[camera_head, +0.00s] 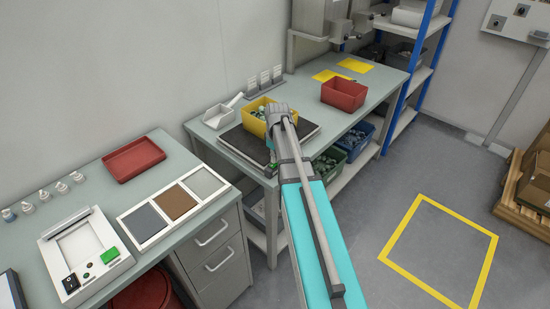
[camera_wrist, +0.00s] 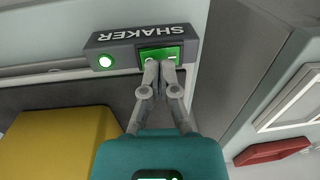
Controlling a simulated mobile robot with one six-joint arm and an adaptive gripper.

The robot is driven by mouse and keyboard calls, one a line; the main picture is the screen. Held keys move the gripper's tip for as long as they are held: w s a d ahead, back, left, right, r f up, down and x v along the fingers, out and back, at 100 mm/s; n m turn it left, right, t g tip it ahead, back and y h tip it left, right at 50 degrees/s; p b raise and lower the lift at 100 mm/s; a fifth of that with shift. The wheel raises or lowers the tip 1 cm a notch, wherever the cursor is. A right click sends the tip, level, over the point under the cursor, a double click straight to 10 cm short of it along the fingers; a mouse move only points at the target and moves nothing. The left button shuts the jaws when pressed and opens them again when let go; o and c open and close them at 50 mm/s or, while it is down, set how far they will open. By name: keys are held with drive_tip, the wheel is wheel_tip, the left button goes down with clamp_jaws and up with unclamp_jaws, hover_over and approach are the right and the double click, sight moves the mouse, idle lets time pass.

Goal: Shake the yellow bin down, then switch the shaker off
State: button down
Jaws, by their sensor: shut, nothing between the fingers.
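The yellow bin (camera_head: 247,122) stands on the dark shaker plate (camera_head: 238,143) on the far bench and holds small pale and greenish parts. In the wrist view, a yellow surface of the bin (camera_wrist: 60,140) fills the lower left. The shaker's control box (camera_wrist: 128,38) is dark and lettered SHAKER. My arm hides the gripper in the head view.
A red bin (camera_head: 344,95) stands on the same bench, right of my arm. A white scoop (camera_head: 218,116) lies left of the yellow bin. Blue bins (camera_head: 352,143) sit on the shelf below. A cabinet bench with a red tray (camera_head: 133,159) stands at the left.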

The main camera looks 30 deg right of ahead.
sight(271, 166)
wheel_tip(271, 166, up, 14)
drive_tip(key=a+p, duration=0.1)
drive_tip(key=p, duration=1.2)
drive_tip(key=shift+s+a+f, duration=0.2)
drive_tip(key=shift+s+a, duration=0.05)
idle(0.3)
drive_tip(key=s+a+m, duration=0.2)
drive_tip(key=s+a, duration=0.5)
drive_tip(key=a, duration=0.2)
drive_tip(key=s+a+m, duration=0.2)
drive_tip(key=s+a, duration=0.4)
drive_tip(key=a, duration=0.3)
drive_tip(key=shift+s+a+h, duration=0.35)
drive_tip(key=shift+h, duration=0.05)
idle(3.3)
